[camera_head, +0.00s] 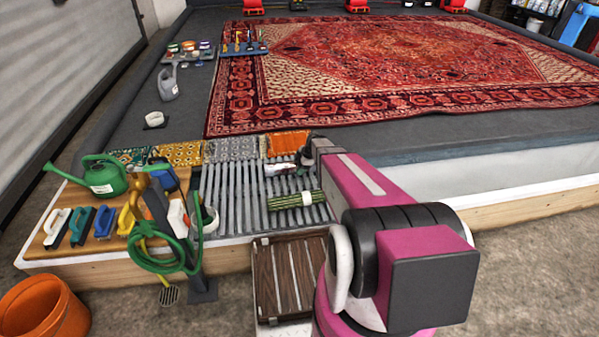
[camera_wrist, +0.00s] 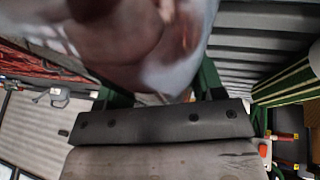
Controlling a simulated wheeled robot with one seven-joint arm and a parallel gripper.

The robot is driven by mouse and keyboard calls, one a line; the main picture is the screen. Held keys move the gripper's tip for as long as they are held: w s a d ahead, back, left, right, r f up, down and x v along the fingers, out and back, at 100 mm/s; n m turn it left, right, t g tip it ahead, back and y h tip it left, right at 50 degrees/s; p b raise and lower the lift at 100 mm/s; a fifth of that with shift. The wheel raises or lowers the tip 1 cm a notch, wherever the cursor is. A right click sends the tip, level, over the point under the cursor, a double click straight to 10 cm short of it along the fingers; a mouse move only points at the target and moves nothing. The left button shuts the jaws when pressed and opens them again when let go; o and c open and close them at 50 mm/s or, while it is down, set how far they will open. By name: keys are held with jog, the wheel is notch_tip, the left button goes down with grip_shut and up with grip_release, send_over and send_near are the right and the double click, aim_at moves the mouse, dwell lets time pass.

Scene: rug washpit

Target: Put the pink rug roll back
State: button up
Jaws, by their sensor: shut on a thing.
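In the wrist view my gripper (camera_wrist: 158,90) has its green fingers on either side of a pale pink-and-white roll, the pink rug roll (camera_wrist: 140,45), which fills the top of the picture and is blurred. In the head view the roll (camera_head: 279,169) shows as a small whitish shape at my gripper (camera_head: 304,160), above or on the grey slatted rack (camera_head: 232,205). I cannot tell whether it touches the slats. My arm hides part of the gripper.
Folded rugs, including an orange one (camera_head: 288,143), line the rack's far edge. A brown slatted crate (camera_head: 290,272) is in front. A green watering can (camera_head: 103,176) and brushes stand left.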

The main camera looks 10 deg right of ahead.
jog(key=shift+f, duration=1.65)
jog(key=o, duration=1.5)
jog(key=shift+f, duration=0.15)
jog(key=v, duration=1.2)
jog(key=shift+s+a, duration=0.15)
jog(key=shift+s+a+r+m+g+h, duration=0.6)
jog(key=shift+s+r+m, duration=1.05)
jog(key=shift+s+m, duration=1.85)
jog(key=shift+s+a+r+m+g+h, duration=0.2)
jog(key=shift+s+a+r+m+h, duration=1.05)
jog(key=shift+s+m, duration=2.25)
jog(key=shift+s+a+r+m+g+h, duration=0.2)
jog(key=shift+s+r+m+g+h, duration=0.25)
jog(key=shift+s+r+m, duration=3)
